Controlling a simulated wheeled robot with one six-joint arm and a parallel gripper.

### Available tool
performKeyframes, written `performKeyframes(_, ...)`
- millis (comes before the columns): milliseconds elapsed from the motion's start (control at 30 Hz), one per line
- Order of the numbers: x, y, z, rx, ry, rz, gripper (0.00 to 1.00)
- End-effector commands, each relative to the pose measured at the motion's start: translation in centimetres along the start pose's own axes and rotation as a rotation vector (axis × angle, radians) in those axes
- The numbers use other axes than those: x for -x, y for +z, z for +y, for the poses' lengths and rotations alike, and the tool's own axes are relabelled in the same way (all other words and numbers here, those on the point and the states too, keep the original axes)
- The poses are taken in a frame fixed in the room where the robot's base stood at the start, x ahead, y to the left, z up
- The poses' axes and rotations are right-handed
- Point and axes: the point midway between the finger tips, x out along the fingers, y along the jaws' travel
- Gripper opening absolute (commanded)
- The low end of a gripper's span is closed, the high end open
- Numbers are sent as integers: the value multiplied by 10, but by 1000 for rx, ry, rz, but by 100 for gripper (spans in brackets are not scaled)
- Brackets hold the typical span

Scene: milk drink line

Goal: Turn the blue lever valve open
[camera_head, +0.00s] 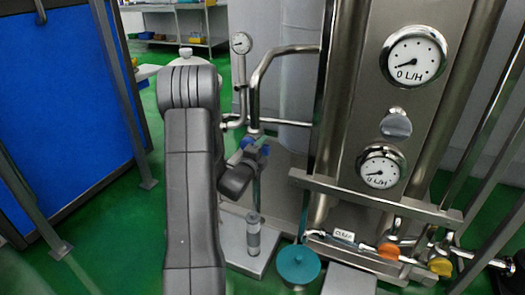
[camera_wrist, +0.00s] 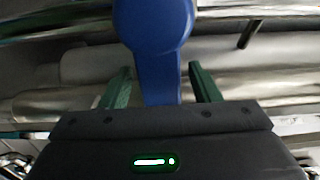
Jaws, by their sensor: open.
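The blue lever valve (camera_wrist: 155,30) fills the top middle of the wrist view, with a broad rounded end and a narrower arm running down toward my gripper. My gripper (camera_wrist: 158,73) is open, with one green finger on each side of the lever's arm. Gaps show between the fingers and the lever. In the camera_head view, small blue parts of the valve (camera_head: 247,143) show on a vertical pipe just beyond my gripper (camera_head: 246,160). My arm and gripper hide part of the valve there.
A steel panel with a flow gauge (camera_head: 413,60) and a second gauge (camera_head: 381,168) stands to the right. Steel pipes (camera_head: 270,62) run close around the valve. A teal round cap (camera_head: 298,264) is low in front. A blue panel (camera_head: 65,95) stands left, with green floor between.

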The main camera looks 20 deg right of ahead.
Motion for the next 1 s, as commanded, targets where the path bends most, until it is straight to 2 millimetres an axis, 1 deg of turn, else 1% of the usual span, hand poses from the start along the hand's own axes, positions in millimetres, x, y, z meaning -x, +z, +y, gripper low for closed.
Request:
performKeyframes(267,-2,0,0,0,1,0,56)
performKeyframes(367,-2,0,0,0,1,0,39)
performKeyframes(500,-1,0,0,0,1,0,11)
performKeyframes(567,-1,0,0,0,1,0,0)
performKeyframes(767,-1,0,0,8,1,0,0)
performKeyframes(1000,-1,0,-4,89,1,0,0)
